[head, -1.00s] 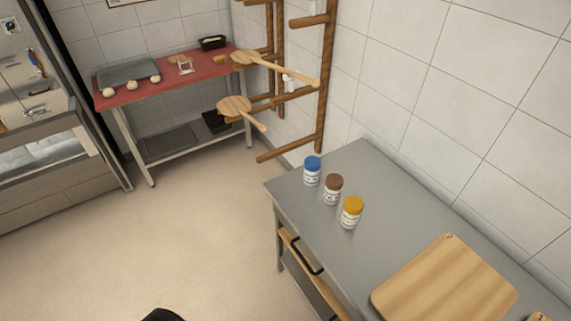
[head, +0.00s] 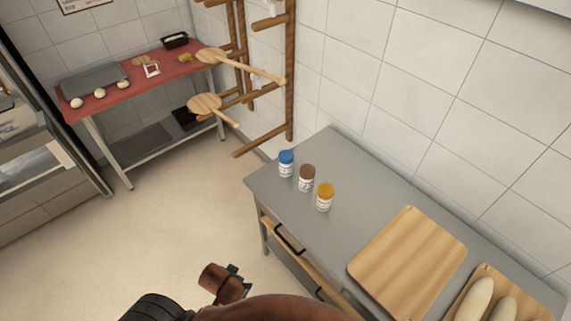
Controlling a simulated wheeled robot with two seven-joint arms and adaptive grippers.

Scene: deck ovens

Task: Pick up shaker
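Three shakers stand upright in a row near the left end of the grey counter (head: 285,205). One has a blue lid (head: 286,164), one a brown lid (head: 307,178), and the nearest a yellow lid (head: 325,197). All have white labelled bodies and stand apart from each other. Brown and black parts of my own arm show at the bottom edge, in front of and below the counter.
A wooden board (head: 408,262) lies on the counter right of the shakers. Beyond it, a wooden tray (head: 452,302) holds pale loaves (head: 474,299). A wooden rack with peels (head: 204,104) stands behind the counter's left end. Open floor (head: 185,215) lies left; a red-topped table (head: 120,92) stands farther back.

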